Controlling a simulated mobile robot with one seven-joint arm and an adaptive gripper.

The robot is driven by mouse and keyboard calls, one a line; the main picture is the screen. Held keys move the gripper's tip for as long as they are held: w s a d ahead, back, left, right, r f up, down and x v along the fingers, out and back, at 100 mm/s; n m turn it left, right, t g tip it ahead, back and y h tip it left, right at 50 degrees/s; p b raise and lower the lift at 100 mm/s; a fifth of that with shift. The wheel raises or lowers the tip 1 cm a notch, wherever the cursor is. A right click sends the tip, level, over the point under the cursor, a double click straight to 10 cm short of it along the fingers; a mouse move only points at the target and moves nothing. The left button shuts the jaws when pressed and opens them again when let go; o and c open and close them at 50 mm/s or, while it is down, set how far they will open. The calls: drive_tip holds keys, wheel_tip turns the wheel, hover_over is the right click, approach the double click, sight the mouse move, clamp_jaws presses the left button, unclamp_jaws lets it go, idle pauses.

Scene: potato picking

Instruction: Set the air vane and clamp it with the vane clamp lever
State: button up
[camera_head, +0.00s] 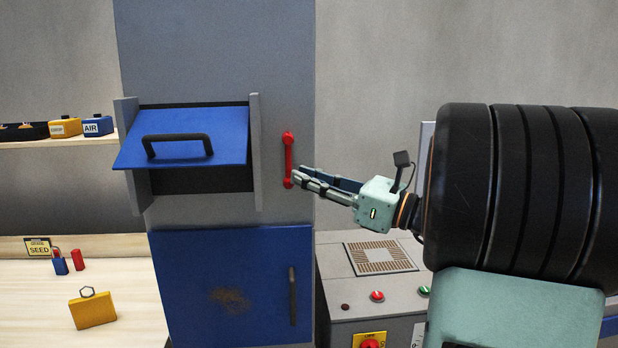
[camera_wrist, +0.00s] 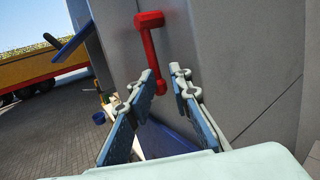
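The blue vane flap (camera_head: 190,128) with a black handle (camera_head: 178,147) is tilted outward between two grey side plates on the grey machine. The red clamp lever (camera_head: 288,158) stands upright on the machine front, right of the flap. My gripper (camera_head: 298,177) reaches in from the right, its fingertips close to the lever's lower end. In the wrist view the red lever (camera_wrist: 150,48) is ahead, its lower end lying between the two spread fingers (camera_wrist: 166,82). The gripper is open and empty; I cannot tell whether a finger touches the lever.
A blue lower door (camera_head: 235,285) with a dark handle is under the flap. A control box (camera_head: 375,300) with buttons stands at lower right. A wooden table (camera_head: 125,300) with a yellow block (camera_head: 92,310) and a shelf (camera_head: 60,143) with AIR-labelled block (camera_head: 97,126) are at left.

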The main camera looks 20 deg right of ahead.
drive_tip(key=shift+w+a+f, duration=0.1)
drive_tip(key=shift+w+a, duration=0.05)
drive_tip(key=shift+a, duration=0.3)
drive_tip(key=shift+f, duration=0.1)
drive_tip(key=v, duration=1.2)
drive_tip(key=shift+d, duration=0.2)
idle(0.5)
idle(0.5)
